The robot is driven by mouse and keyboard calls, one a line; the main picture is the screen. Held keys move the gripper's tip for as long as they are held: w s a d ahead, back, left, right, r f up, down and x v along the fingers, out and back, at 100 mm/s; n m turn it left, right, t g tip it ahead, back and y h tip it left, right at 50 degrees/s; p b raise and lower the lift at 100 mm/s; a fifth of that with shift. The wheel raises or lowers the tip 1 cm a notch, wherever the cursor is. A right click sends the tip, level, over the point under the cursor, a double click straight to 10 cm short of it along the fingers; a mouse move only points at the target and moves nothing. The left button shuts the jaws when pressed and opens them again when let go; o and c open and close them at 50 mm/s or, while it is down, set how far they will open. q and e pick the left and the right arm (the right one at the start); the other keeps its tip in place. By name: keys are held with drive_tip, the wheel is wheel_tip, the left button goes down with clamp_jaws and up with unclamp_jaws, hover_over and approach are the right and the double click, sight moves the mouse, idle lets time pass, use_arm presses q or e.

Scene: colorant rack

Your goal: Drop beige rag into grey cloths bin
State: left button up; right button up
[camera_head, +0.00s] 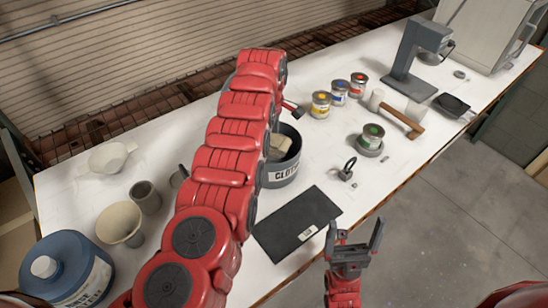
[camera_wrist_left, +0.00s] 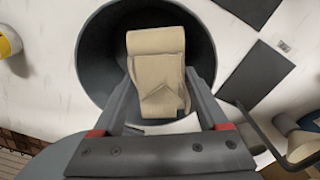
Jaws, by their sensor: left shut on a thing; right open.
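The beige rag (camera_wrist_left: 157,75) is between the fingers of my left gripper (camera_wrist_left: 161,98) in the left wrist view. It hangs over the mouth of the round grey cloths bin (camera_wrist_left: 95,62), with the dark inside around it. In the head view the bin (camera_head: 287,180) carries a "CLOTH…" label and the rag (camera_head: 277,147) shows at its opening. My left arm covers the bin's left side and most of the left gripper there. Whether the rag touches the bin's floor cannot be told. My right gripper (camera_head: 352,238) is open and empty in front of the table edge.
A black mat (camera_head: 297,222) lies before the bin. A blue jug (camera_head: 68,272) and a beige cup (camera_head: 120,223) stand at the left.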

use_arm(q)
drive_tip(key=o, duration=1.3)
drive_tip(key=shift+o, duration=0.2)
wheel_tip(320, 180, up, 6)
drive_tip(key=shift+a+f+b, duration=0.15)
drive_tip(key=shift+b, duration=0.8)
wheel_tip(320, 180, up, 12)
drive_tip(key=p, duration=1.1)
drive_tip(key=shift+f+p, duration=0.15)
drive_tip(key=shift+p, duration=0.15)
drive_tip(key=shift+f, duration=0.1)
